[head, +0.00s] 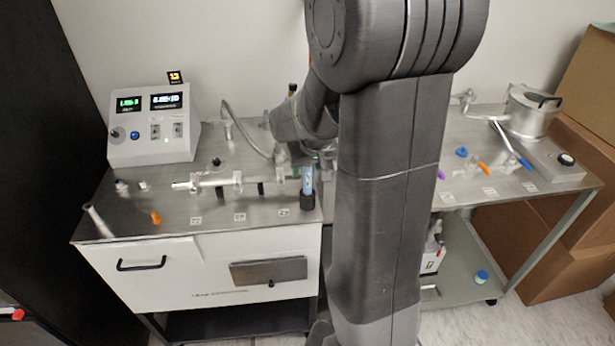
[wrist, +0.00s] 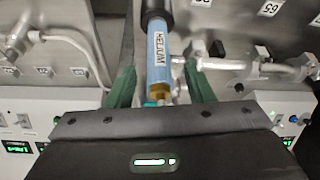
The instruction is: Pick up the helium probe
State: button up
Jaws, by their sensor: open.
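The helium probe (head: 308,180) is a slim light-blue tube standing upright in a black cylindrical base (head: 307,202), near the front edge of the steel bench top. My gripper (wrist: 158,70) is open, with one green finger on each side of the probe in the picture. I cannot tell whether either finger touches it. In the head view my gripper is mostly hidden behind my arm.
A horizontal metal pipe assembly (head: 208,183) lies left of the probe. A control box (head: 152,127) with lit displays stands at the back left. A metal vessel (head: 530,108) and coloured small parts are on the right side of the bench. Cardboard boxes (head: 575,210) stand far right.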

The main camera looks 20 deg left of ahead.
jog(key=shift+x, duration=1.3)
grip_shut()
notch_tip(320, 180, up, 10)
jog(key=shift+r+b, duration=0.1)
jog(key=shift+b, duration=0.3)
